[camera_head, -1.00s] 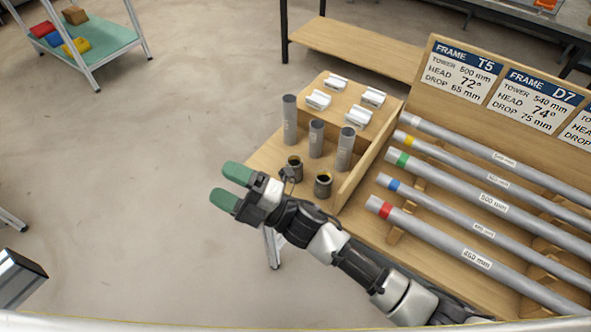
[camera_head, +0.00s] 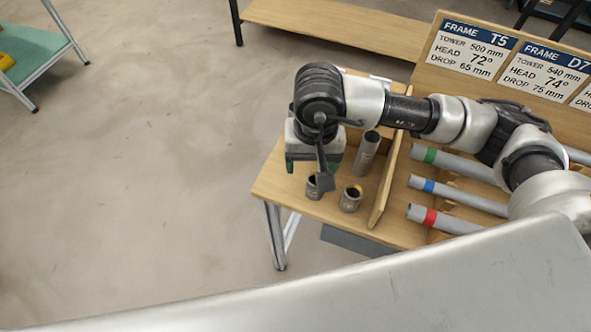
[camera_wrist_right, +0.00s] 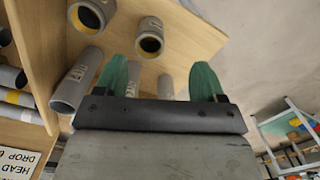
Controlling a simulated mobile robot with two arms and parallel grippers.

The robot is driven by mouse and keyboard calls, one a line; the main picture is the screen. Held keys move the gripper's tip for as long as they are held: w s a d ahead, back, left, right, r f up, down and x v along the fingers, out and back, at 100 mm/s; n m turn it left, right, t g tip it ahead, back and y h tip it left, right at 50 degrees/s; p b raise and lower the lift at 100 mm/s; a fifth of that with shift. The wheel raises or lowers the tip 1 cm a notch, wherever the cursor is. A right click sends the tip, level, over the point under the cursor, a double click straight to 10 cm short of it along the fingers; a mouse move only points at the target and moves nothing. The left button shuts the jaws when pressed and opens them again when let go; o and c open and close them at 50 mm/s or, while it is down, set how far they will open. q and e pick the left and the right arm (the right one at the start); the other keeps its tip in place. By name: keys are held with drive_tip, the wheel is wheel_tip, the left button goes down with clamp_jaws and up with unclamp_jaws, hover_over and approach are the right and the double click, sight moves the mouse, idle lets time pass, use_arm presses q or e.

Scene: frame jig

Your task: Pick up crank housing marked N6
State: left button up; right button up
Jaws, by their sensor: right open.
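Two short dark crank housings with yellow inside stand upright on the wooden board: one (camera_head: 313,187) just below my right gripper in the head view, the other (camera_head: 350,198) to its right. In the wrist view they show at the top, one (camera_wrist_right: 90,14) near the divider and one (camera_wrist_right: 150,38) further right. I cannot read N6 on either. My right gripper (camera_head: 312,165) points down above the board behind the housings, its green fingers apart and nothing between them. It also shows in the wrist view (camera_wrist_right: 162,80). My left gripper is not in view.
Upright grey tubes stand close to the gripper, one (camera_head: 367,153) right of it and several in the wrist view (camera_wrist_right: 76,80). A wooden divider (camera_head: 388,185) separates them from long colour-banded tubes (camera_head: 455,190). Signs (camera_head: 472,48) stand behind. Open floor lies left.

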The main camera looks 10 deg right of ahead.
sight(315, 189)
drive_tip(key=f, duration=0.2)
drive_tip(key=d+f, duration=0.1)
drive_tip(key=f, duration=0.1)
drive_tip(key=shift+s+f+p, duration=0.2)
drive_tip(key=shift+f+p, duration=0.05)
drive_tip(key=shift+p, duration=0.05)
drive_tip(key=shift+f, duration=0.3)
wheel_tip(315, 189, down, 4)
drive_tip(key=shift+s+d+f+p, duration=0.1)
drive_tip(key=shift+p, duration=0.65)
drive_tip(key=shift+f, duration=0.55)
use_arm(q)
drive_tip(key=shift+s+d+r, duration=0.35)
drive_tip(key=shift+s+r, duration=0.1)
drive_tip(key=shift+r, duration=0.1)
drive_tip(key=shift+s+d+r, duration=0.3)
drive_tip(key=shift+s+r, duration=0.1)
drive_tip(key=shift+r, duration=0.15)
use_arm(e)
drive_tip(key=c, duration=1.1)
